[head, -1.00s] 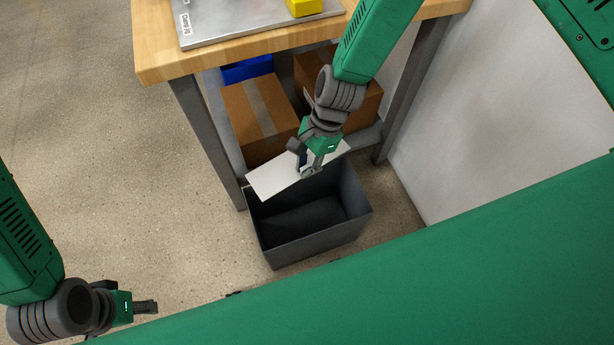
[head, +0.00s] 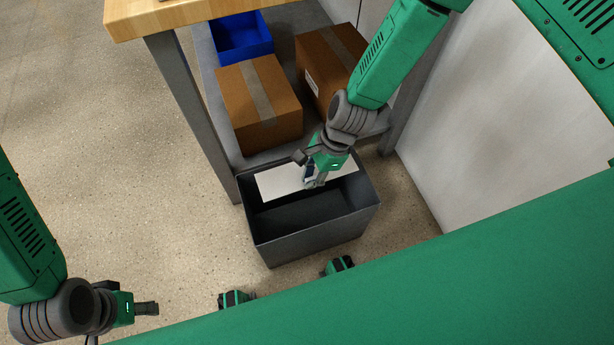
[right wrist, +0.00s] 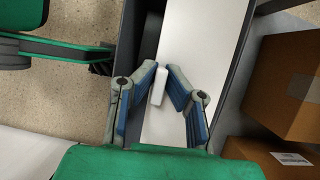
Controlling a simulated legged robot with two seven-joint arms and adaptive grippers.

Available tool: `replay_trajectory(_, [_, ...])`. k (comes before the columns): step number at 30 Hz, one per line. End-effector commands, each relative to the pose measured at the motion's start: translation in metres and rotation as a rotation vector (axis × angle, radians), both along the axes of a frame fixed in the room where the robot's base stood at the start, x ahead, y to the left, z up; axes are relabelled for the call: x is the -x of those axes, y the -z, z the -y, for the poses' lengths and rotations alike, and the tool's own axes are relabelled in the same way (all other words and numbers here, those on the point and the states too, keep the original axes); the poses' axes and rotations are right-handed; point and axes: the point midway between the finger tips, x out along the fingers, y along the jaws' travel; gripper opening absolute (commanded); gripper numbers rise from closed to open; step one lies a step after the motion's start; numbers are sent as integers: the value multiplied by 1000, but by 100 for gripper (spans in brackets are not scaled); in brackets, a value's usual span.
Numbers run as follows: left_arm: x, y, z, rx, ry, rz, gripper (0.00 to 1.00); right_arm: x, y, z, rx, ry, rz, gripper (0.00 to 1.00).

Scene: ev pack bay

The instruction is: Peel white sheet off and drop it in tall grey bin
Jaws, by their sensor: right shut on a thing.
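The tall grey bin (head: 312,243) stands on the floor in front of the bench. The white sheet (head: 278,183) lies roughly level across the back part of the bin's opening; its exact height against the rim is hard to tell. My right gripper (head: 314,183) is shut on the sheet near its right part, over the bin. In the right wrist view the sheet (right wrist: 200,55) runs away beneath the fingers, with a pale tab between the fingertips (right wrist: 164,82). My left gripper (head: 146,309) is far left of the bin, away from everything; its finger gap does not show.
Cardboard boxes (head: 258,118) and a blue crate (head: 241,42) sit on the bench's lower shelf behind the bin. A bench leg (head: 193,120) stands close behind the bin's left side. A pale panel (head: 455,150) is at the right. The floor on the left is clear.

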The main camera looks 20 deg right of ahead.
Motion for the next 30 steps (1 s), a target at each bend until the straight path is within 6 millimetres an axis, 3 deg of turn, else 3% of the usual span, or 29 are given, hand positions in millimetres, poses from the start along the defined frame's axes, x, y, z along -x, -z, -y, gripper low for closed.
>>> replay_trajectory(3, [0,14,1,1,1,1,40,0,14,-1,2,1,1,0])
replay_trajectory(12, [0,13,0,0,1,1,40,0,12,-4,10,0,1,0])
replay_trajectory(13, [0,13,0,0,0,1,40,0,12,-4,9,0,1,14])
replay_trajectory(15, [0,13,0,0,0,1,40,0,13,-3,7,0,0,32])
replay_trajectory(25, [1,12,1,-2,1,3,40,-1,12,-1,3,0,1,32])
replay_trajectory(30, [1,13,0,1,1,3,40,-3,-7,5,7,0,3,32])
